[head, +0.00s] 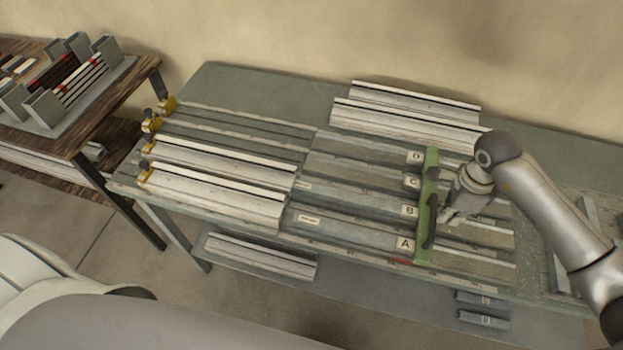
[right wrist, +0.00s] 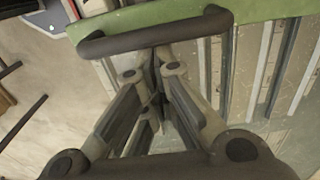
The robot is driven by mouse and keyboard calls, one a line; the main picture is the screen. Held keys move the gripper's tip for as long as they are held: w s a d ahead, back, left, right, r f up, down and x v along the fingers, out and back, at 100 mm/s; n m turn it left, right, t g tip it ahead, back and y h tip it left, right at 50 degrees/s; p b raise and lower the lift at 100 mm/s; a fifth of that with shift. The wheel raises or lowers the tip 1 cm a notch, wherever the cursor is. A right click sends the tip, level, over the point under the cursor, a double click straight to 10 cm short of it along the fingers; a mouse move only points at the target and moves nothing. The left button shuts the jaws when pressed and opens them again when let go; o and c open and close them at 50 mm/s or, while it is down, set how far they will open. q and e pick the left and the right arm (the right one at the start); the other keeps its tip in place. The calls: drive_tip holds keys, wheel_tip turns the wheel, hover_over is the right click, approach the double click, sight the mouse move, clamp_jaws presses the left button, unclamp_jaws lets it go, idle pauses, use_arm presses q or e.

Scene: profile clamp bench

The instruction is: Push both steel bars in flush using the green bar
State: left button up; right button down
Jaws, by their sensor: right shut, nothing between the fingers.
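The green bar (head: 427,208) lies across the lettered lanes A to D, right of the labels. It also shows at the top of the right wrist view (right wrist: 270,11), with a dark handle (right wrist: 155,38). My right gripper (head: 440,228) is shut and empty close beside the handle; I cannot tell whether it touches. Its fingers (right wrist: 152,65) meet just below the handle in the wrist view. Two pale metal bars, front (head: 215,200) and rear (head: 225,157), lie in the left lanes, left of grey lettered strips (head: 345,228). Which are the steel bars is unclear. My left gripper is out of view.
Two more pale profiles (head: 405,115) lie at the bench's (head: 250,82) back. Brass clamps (head: 150,125) line its left edge. A profile (head: 262,256) and small lettered blocks (head: 483,300) lie on the shelf below. A wooden side table with a rack (head: 75,80) stands left.

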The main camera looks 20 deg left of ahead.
drive_tip(key=shift+s+a, duration=0.1)
drive_tip(key=shift+a, duration=1.05)
drive_tip(key=a+b, duration=1)
drive_tip(key=a, duration=1.5)
drive_tip(key=shift+s+a, duration=0.2)
drive_tip(key=shift+s, duration=0.2)
drive_tip(key=shift+a+b, duration=0.4)
drive_tip(key=shift+b, duration=0.1)
drive_tip(key=shift+d, duration=0.1)
